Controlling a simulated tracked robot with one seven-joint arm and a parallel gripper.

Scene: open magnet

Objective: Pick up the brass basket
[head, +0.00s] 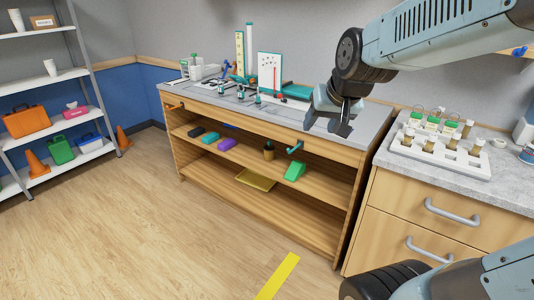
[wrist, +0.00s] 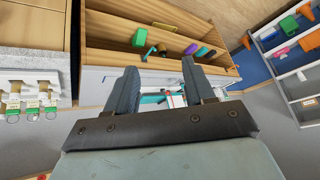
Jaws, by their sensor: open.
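A shallow brass-coloured, tray-like piece (head: 256,180) lies on the bottom shelf of the wooden bench; it is the only thing I see that fits the brass basket. It also shows as a small yellow strip at the top of the wrist view (wrist: 164,27). My gripper (head: 331,122) is open and empty, above the right part of the bench top in the head view. Its two fingers (wrist: 160,72) stand apart in the wrist view, with nothing held between them. The gripper is well above and to the right of the brass piece.
The bench top (head: 368,126) carries rulers, a white board and small instruments. The middle shelf holds a green wedge (head: 295,171), a purple block (head: 226,144) and a brown pot (head: 268,151). A vial tray (head: 440,155) stands on the right counter.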

